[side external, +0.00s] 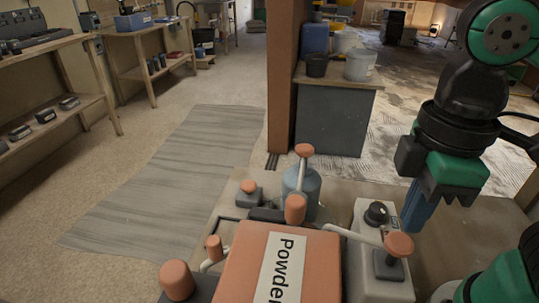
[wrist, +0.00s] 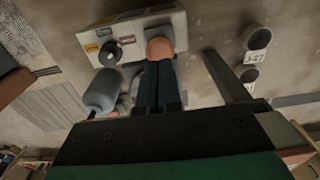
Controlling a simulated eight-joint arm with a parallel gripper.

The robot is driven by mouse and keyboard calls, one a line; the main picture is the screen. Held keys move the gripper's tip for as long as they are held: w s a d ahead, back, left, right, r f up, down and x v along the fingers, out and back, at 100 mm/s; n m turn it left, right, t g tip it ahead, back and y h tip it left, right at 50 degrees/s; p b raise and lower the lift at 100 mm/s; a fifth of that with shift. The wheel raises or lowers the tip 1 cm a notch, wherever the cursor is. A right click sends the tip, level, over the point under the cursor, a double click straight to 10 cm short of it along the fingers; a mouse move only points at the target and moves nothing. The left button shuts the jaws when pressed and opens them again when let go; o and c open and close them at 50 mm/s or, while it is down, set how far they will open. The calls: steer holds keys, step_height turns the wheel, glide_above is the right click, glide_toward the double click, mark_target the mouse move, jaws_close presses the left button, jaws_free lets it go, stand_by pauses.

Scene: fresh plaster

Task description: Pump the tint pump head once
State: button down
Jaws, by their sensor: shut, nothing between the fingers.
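A blue-grey bottle (side external: 311,187) with a pale stem and an orange head (side external: 304,150) stands on the bench. It looks like the tint pump, but no label on it is readable. The bottle also shows at left in the wrist view (wrist: 100,92). My gripper (side external: 413,228) is shut and empty, pointing down, to the right of the bottle. Its fingertips (wrist: 160,64) are close to an orange knob (wrist: 160,46) on a lever over a grey control box. That knob also shows in the side view (side external: 398,244). I cannot tell whether they touch.
The control box (side external: 367,218) has a black dial (side external: 376,213). An orange box marked "Powder" (side external: 315,265) fills the front. Several other orange knobs stand around it, one on a small grey block (side external: 248,187). Bare bench lies behind the control box. A brown post (side external: 287,80) rises beyond.

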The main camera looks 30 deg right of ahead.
steer(key=shift+r, duration=2.8)
